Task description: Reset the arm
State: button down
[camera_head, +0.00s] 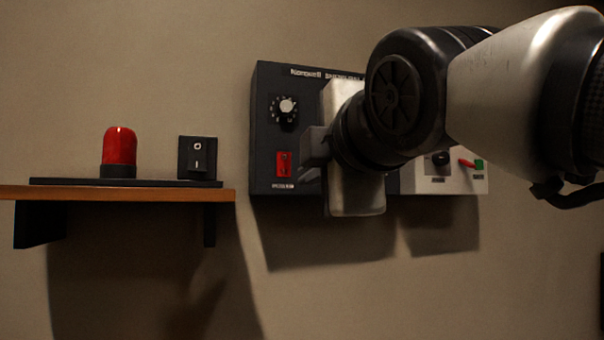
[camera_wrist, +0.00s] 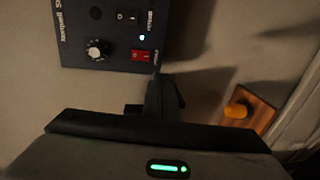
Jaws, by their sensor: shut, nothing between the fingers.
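My arm reaches in from the right in the head view. My gripper (camera_head: 308,152) is shut and empty in front of the dark control panel (camera_head: 262,130), just right of its red switch (camera_head: 284,164). In the wrist view the shut fingers (camera_wrist: 163,88) are below the red switch (camera_wrist: 143,55) on the panel (camera_wrist: 75,28). I cannot tell whether they touch the panel. A silver-capped knob (camera_head: 287,107) sits above the switch in the head view. My wrist and arm hide the panel's right part.
A wooden shelf (camera_head: 120,194) on the left holds a red lamp (camera_head: 119,147) and a black rocker switch (camera_head: 197,157). A pale panel (camera_head: 464,179) with small controls shows behind my arm. An orange object (camera_wrist: 236,110) on wood shows in the wrist view.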

jog(key=shift+f, duration=0.1)
jog(key=s+d+f+m+g+h+p, duration=0.1)
jog(key=d+f+m+g+h+p, duration=0.15)
jog(key=d+f+m, duration=0.35)
jog(key=s+d+f+m+g+h+p, duration=0.15)
jog(key=f+m+p, duration=0.25)
jog(key=f, duration=0.4)
jog(key=s+d+f+m+g+p, duration=0.2)
jog(key=s+f+m, duration=0.3)
jog(key=f, duration=0.3)
jog(key=s+d+f+m+g+p, duration=0.2)
jog(key=s+d+f+m+g, duration=0.1)
jog(key=f, duration=0.5)
jog(key=s+m+g, duration=0.1)
jog(key=s+m, duration=0.1)
jog(key=m, duration=0.1)
jog(key=shift+s+f+h+p, duration=0.15)
jog(key=shift+s+h+p, duration=0.1)
jog(key=shift+h+p, duration=0.1)
jog(key=shift+w, duration=0.1)
